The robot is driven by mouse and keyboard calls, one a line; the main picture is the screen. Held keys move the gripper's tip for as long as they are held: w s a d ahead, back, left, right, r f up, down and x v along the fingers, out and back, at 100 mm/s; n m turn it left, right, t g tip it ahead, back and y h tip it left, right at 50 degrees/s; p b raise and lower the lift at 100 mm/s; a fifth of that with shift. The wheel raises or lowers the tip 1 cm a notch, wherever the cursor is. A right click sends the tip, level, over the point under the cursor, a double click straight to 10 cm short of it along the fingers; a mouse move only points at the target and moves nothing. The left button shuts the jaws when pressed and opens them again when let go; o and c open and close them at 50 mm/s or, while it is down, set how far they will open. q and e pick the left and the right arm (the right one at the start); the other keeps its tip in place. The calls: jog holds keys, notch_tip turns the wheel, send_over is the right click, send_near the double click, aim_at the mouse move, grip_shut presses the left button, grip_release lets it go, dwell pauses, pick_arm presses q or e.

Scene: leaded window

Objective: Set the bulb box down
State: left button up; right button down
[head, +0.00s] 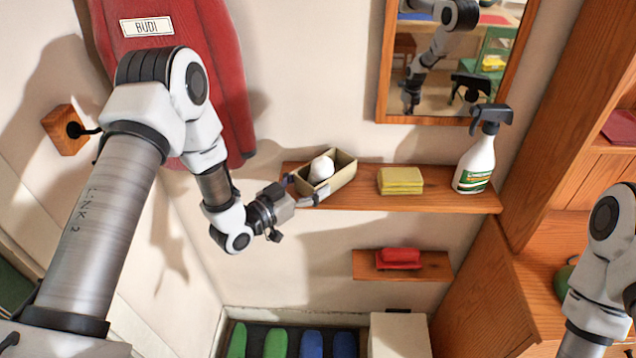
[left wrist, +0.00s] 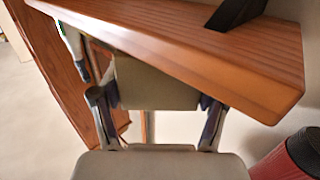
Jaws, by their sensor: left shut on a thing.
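The bulb box (head: 340,180) is a small open cream box with a white bulb (head: 321,168) in it. It is at the left end of the upper wooden shelf (head: 445,200), upright. My left gripper (head: 305,191) is shut on the box from the front left. In the left wrist view the box (left wrist: 155,85) sits between both fingers (left wrist: 158,110), against the shelf edge (left wrist: 200,55). I cannot tell whether its base touches the shelf. My right gripper is out of view.
Yellow sponges (head: 401,180) lie on the shelf right of the box, then a spray bottle (head: 475,160). A lower small shelf (head: 430,268) holds a red item (head: 398,257). A red coat (head: 225,70) hangs at left, a mirror (head: 383,60) above the shelf.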

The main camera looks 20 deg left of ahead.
pick_arm(q)
jog(key=o, duration=1.4)
jog(key=shift+w+f, duration=0.15)
jog(key=shift+f, duration=0.05)
jog(key=shift+c, duration=0.2)
jog(key=shift+a, duration=0.15)
